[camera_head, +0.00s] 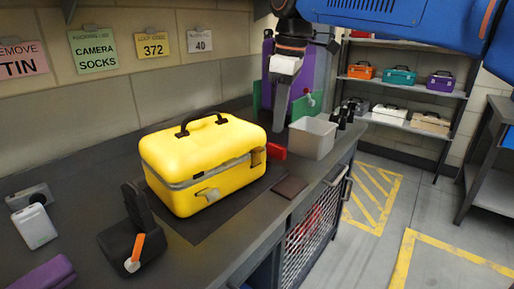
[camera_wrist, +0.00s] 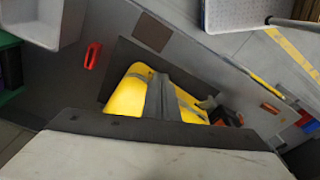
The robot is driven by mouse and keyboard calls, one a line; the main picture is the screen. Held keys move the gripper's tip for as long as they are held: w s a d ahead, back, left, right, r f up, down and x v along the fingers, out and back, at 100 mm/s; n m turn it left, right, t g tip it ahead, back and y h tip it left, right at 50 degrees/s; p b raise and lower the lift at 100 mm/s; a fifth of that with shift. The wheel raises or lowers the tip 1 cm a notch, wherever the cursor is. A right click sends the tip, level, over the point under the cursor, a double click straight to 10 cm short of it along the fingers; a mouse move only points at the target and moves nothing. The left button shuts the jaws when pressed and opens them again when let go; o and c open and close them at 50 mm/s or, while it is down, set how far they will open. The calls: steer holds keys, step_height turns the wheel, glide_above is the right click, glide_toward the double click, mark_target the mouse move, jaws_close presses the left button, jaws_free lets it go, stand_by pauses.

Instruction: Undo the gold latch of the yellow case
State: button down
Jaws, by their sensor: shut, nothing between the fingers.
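The yellow case (camera_head: 190,150) stands closed on a dark mat on the bench, its black handle (camera_head: 203,122) on top. A gold-brown latch (camera_head: 258,157) is at the right end of its front, and a silver latch (camera_head: 208,194) is further left. My gripper (camera_head: 280,128) points down behind and to the right of the case, apart from it. It is shut and empty. The case also shows in the wrist view (camera_wrist: 124,93), partly covered by my gripper (camera_wrist: 161,98); I cannot make out the gold latch there.
A red object (camera_head: 276,151) lies right of the case, near a grey bin (camera_head: 311,139). A brown square (camera_head: 289,187) lies near the bench's front edge. A black device with an orange lever (camera_head: 133,240) stands front left. Shelves with more cases (camera_head: 402,75) are behind.

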mark_target(261, 150)
steer(key=shift+w+a+r+n, duration=0.2)
steer(key=shift+w+a, duration=0.1)
steer(key=shift+a, duration=0.25)
steer(key=shift+w+a+r+n, duration=0.2)
steer(key=shift+w+a, duration=0.05)
steer(key=shift+a, duration=0.3)
steer(key=shift+w+a+r+n, duration=0.2)
steer(key=shift+w+a, duration=0.1)
steer(key=shift+a, duration=0.25)
steer(key=shift+a+f, duration=0.15)
steer(key=shift+f, duration=1.6)
steer(key=shift+a+f, duration=0.15)
steer(key=shift+f, duration=1.6)
steer(key=shift+f, duration=0.1)
